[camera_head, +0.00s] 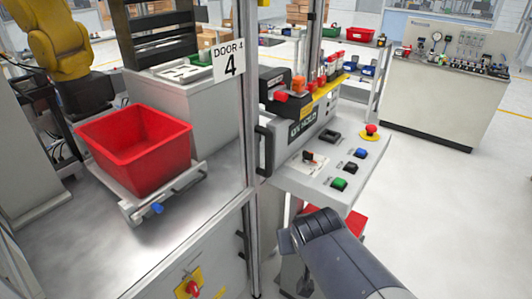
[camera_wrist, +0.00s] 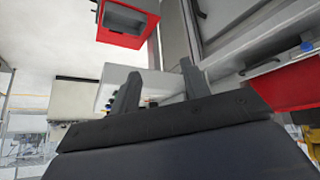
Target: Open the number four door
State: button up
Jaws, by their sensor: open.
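The door with the "DOOR 4" sign (camera_head: 229,60) is a clear panel in a grey metal frame at the left of the head view. It looks shut. A dark upright handle (camera_head: 263,150) sits at the frame's edge, left of the button panel. My gripper (camera_wrist: 161,85) shows two separated fingers with nothing between them in the wrist view. In the head view my arm comes in from the lower right, its end (camera_head: 303,231) below the button panel and apart from the handle. The fingertips are hard to make out there.
A grey button panel (camera_head: 335,163) with a red stop button (camera_head: 371,131) juts out above my arm. Behind the door are a red bin (camera_head: 135,145) and a yellow robot arm (camera_head: 55,40). A control desk (camera_head: 430,105) stands back right. The floor at right is clear.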

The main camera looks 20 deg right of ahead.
jog(key=w+d+r+t+h+b, duration=0.1)
jog(key=w+d+t+b, duration=0.4)
jog(key=w, duration=0.5)
jog(key=n+t+y+b, duration=0.2)
jog(key=t+y+b, duration=0.2)
jog(key=t+b, duration=0.3)
send_near(270, 145)
jog(key=shift+g, duration=0.4)
jog(key=w, duration=0.3)
jog(key=w+b, duration=0.1)
jog(key=w, duration=0.4)
jog(key=shift+w+a+r, duration=0.2)
jog(key=shift+w+r, duration=0.15)
jog(key=shift+w, duration=0.05)
jog(key=shift+c, duration=0.2)
grip_shut()
